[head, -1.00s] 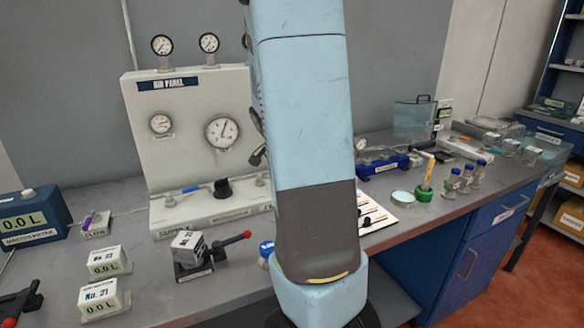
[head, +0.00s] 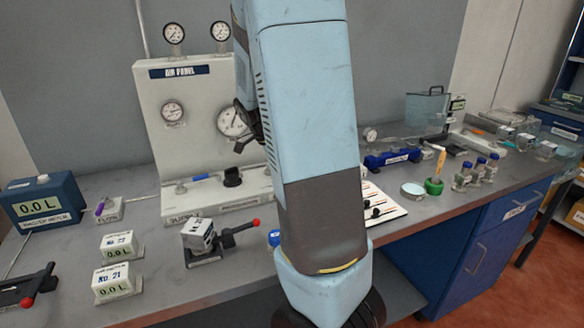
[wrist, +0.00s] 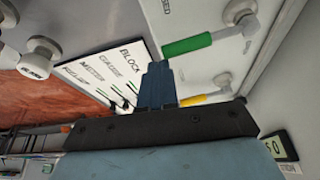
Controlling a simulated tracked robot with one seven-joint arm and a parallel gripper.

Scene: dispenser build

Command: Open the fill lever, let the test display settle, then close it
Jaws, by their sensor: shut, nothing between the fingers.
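In the wrist view, my gripper (wrist: 157,85) is shut and empty, its dark blue fingers together. A green-handled lever (wrist: 187,46) on a pale panel shows just beyond the fingertips, and a yellow-handled lever (wrist: 206,98) lies to the right; no contact is clear. No readable label tells which lever is the fill lever. A blue display (head: 45,205) at the left reads 0.0 L. The small No. 21 display (head: 116,282) and another display (head: 119,246) behind it also read 0.0 L.
The air panel (head: 150,110) with several gauges stands at the back. A red-knobbed lever block (head: 197,236) sits on the bench before it. A printed card (wrist: 92,70) lies beside the fingers. Bottles (head: 478,172) and a green-based holder (head: 433,187) stand at the right.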

